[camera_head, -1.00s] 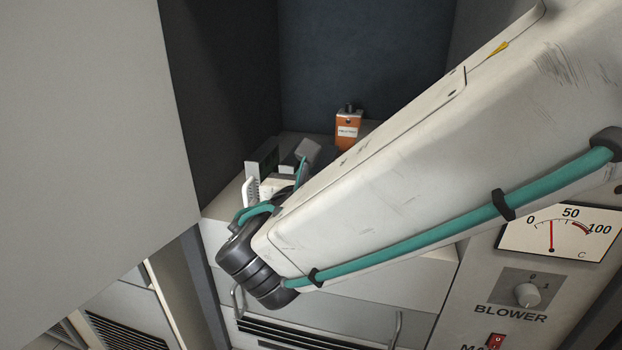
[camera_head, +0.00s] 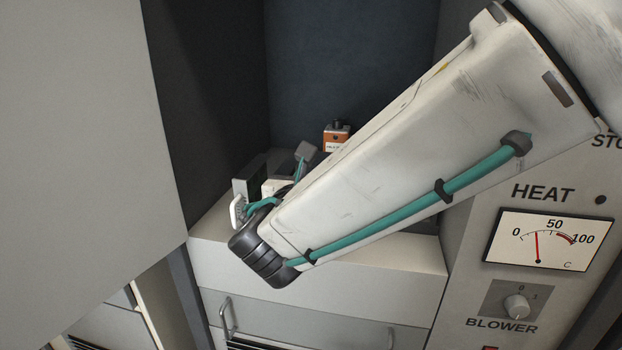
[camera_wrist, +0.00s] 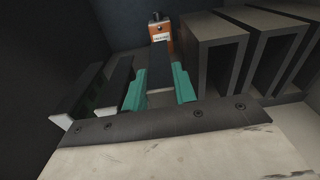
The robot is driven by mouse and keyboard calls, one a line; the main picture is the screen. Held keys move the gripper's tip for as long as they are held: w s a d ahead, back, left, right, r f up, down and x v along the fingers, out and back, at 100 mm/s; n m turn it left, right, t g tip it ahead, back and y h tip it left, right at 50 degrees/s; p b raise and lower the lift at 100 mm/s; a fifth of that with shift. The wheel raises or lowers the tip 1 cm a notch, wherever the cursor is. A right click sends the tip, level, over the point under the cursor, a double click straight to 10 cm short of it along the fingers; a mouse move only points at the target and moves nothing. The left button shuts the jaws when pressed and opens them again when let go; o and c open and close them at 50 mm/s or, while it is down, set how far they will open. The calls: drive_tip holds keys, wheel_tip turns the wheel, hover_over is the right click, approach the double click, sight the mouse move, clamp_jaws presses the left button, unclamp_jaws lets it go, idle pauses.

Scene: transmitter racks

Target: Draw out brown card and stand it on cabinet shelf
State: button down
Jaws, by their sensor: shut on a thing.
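My gripper (camera_wrist: 160,88) shows two teal fingers in the wrist view, closed on a dark flat card (camera_wrist: 160,72) between them. The card looks dark grey-brown in the shade, and its lower part is hidden behind my gripper. In the head view one teal finger of my gripper (camera_head: 299,170) and a small grey block beyond it show over the cabinet shelf (camera_head: 400,256); my arm covers the rest. Two other dark cards with pale front edges, a nearer one (camera_wrist: 112,88) and a far-left one (camera_wrist: 75,92), stand left of my fingers.
An orange box with a white label (camera_head: 337,135) stands at the back of the shelf, also in the wrist view (camera_wrist: 160,38). Several dark open frames (camera_wrist: 212,48) stand close on the right. A dark panel with a white handle (camera_head: 237,211) is left of my gripper. A gauge panel (camera_head: 548,240) is at right.

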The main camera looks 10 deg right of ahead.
drive_tip(key=shift+f, duration=0.75)
idle(0.3)
drive_tip(key=c, duration=1)
unclamp_jaws()
drive_tip(key=shift+c, duration=0.2)
